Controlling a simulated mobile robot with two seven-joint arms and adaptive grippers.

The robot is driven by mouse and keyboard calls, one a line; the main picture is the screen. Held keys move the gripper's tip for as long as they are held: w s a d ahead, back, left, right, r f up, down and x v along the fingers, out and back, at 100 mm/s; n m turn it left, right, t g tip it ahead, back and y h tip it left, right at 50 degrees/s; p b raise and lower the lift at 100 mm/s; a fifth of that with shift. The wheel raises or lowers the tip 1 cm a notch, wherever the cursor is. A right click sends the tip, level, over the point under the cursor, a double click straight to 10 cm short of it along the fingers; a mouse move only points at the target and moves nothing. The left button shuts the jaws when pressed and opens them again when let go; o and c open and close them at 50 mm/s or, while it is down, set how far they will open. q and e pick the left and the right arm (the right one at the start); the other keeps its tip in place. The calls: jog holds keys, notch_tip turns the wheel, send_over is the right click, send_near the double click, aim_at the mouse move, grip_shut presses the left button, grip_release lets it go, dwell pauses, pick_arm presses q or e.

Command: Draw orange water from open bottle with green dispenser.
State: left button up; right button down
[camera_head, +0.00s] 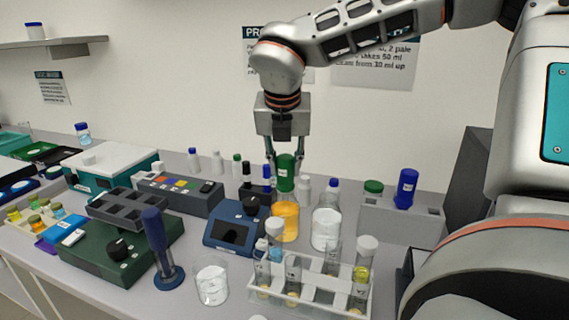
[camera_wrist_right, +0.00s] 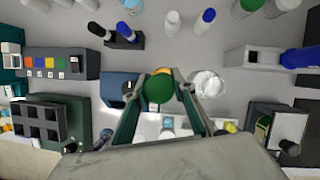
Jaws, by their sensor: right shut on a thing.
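The green dispenser (camera_head: 286,178) is upright between the fingers of my right gripper (camera_head: 285,158), which is shut on it from above. In the right wrist view its round green top (camera_wrist_right: 159,88) sits between the two fingers (camera_wrist_right: 158,92). The open bottle with orange water (camera_head: 285,224) stands on the bench directly below the dispenser. The dispenser's lower end meets the bottle's mouth in the picture; I cannot tell how deep it reaches. My left gripper is in neither view.
A bottle with clear liquid (camera_head: 327,230) stands close on the right. A white tube rack (camera_head: 318,297) is in front. A blue device (camera_head: 234,230) is on the left, and a grey stand (camera_head: 400,222) with a blue dispenser (camera_head: 406,188) is on the right.

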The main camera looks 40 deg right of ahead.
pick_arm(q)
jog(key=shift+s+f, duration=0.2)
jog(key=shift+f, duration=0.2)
pick_arm(e)
jog(key=shift+f, duration=0.35)
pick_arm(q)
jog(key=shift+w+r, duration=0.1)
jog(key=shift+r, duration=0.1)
pick_arm(e)
jog(key=shift+r, duration=0.55)
jog(key=shift+r+p, duration=0.55)
jog(key=shift+r, duration=1.95)
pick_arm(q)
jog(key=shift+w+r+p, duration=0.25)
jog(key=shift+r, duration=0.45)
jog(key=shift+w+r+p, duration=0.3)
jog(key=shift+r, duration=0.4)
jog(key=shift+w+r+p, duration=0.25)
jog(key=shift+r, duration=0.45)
pick_arm(e)
jog(key=shift+r, duration=2.55)
